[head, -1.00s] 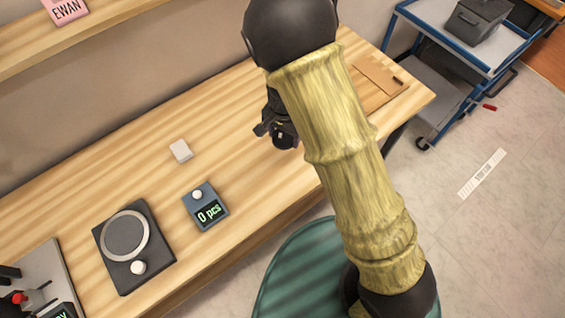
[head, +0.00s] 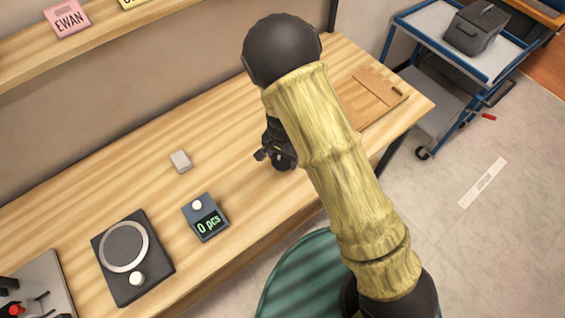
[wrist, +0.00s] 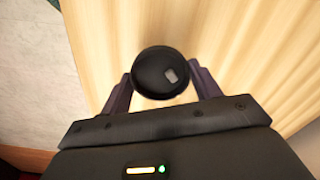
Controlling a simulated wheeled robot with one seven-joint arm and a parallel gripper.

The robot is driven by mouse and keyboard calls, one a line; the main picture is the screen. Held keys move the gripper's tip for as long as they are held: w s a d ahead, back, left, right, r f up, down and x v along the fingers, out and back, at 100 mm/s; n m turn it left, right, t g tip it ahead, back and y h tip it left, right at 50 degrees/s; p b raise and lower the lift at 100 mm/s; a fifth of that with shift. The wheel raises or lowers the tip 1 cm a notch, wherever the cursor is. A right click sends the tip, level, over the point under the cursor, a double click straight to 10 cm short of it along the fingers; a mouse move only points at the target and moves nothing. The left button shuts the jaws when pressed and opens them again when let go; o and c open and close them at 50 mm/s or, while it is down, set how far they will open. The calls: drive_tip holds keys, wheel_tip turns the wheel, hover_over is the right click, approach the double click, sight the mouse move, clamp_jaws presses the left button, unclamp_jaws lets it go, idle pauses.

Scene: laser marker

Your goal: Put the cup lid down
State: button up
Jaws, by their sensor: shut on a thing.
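The cup lid (wrist: 155,78) is a round black disc with a small light opening. In the wrist view it sits between the two fingers of my gripper (wrist: 160,88), which is shut on it. In the head view my gripper (head: 268,153) is over the right part of the wooden table, partly hidden by my arm. The dark lid also shows there at the fingertips (head: 283,161). Whether the lid touches the table or hangs just above it, I cannot tell.
Bare wood lies left of my gripper. A blue cart (head: 450,75) stands at the right.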

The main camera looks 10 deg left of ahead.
sight(282, 162)
drive_tip(key=shift+f, duration=1.85)
drive_tip(key=shift+f, duration=0.1)
drive_tip(key=o, duration=0.9)
drive_tip(key=shift+s, duration=0.1)
drive_tip(key=shift+o, duration=0.2)
wheel_tip(282, 162, up, 12)
